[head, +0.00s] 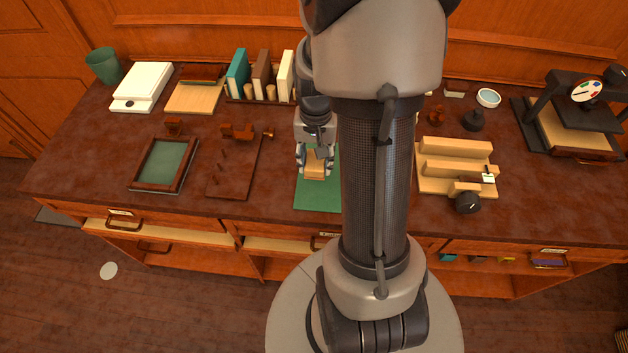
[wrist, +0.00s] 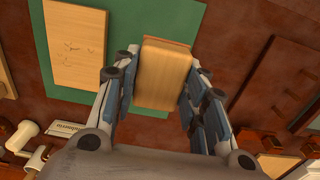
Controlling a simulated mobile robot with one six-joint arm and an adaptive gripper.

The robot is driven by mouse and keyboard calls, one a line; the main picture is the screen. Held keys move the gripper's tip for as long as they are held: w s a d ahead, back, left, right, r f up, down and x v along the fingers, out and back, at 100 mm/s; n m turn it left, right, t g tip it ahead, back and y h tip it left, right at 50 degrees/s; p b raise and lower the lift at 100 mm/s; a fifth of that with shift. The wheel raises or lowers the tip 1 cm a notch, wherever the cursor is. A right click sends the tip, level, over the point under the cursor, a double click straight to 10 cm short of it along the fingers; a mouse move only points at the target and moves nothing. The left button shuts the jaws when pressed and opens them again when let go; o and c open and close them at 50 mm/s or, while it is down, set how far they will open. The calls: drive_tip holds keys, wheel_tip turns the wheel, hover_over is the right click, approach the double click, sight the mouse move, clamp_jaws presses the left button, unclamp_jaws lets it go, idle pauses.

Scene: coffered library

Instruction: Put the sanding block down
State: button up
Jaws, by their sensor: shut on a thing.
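The sanding block (head: 315,167) is a small pale wooden block. My gripper (head: 316,160) is shut on it over the green mat (head: 316,195). In the wrist view the block (wrist: 163,78) sits between the two fingers (wrist: 162,92), one on each side, with a thin orange-brown edge showing at its far end. The green mat (wrist: 207,45) lies behind it. I cannot tell whether the block touches the mat. A light wooden board (wrist: 76,45) with faint marks lies on the mat beside the block; my arm hides it in the head view.
Left of the mat stand a brown wooden jig (head: 236,168) and a green-lined tray (head: 165,164). Books (head: 262,74) stand behind. Right of my arm are a stepped wooden block (head: 455,165) and a black press (head: 578,110). Bare dark tabletop (head: 555,205) shows at the front right.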

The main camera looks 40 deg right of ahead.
sight(315, 184)
wheel_tip(315, 184, down, 8)
drive_tip(key=shift+w+r+b, duration=0.1)
drive_tip(key=shift+r+b, duration=0.1)
drive_tip(key=shift+b, duration=0.95)
drive_tip(key=shift+r, duration=0.1)
drive_tip(key=o, duration=0.5)
drive_tip(key=shift+f, duration=0.25)
drive_tip(key=o, duration=0.5)
drive_tip(key=shift+r, duration=0.1)
drive_tip(key=shift+c, duration=0.2)
